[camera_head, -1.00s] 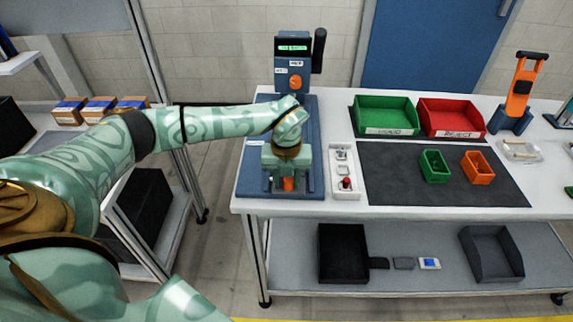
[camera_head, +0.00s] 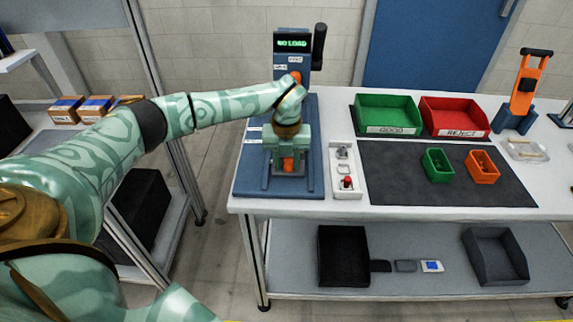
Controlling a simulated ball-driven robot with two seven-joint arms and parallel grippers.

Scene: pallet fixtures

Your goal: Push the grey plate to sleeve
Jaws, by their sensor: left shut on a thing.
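My left gripper (camera_head: 288,165) points down over the blue fixture (camera_head: 310,145) at the left end of the table. It is shut on a small orange piece (camera_head: 288,162) low between its fingers. A dark grey-blue plate-like part (camera_head: 290,184) lies in front of and below the gripper, between the fixture's rails. Whether it is the grey plate is hard to tell, and the gripper hides its back part. A sleeve cannot be made out; the arm and gripper cover the middle of the fixture. My right gripper is not in view.
The blue post's display (camera_head: 292,43) reads NO LOAD. A white tray (camera_head: 345,188) of small parts lies right of the fixture. A green bin (camera_head: 387,115), a red bin (camera_head: 455,117) and a dark mat (camera_head: 400,185) lie farther right. The mat's front left is clear.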

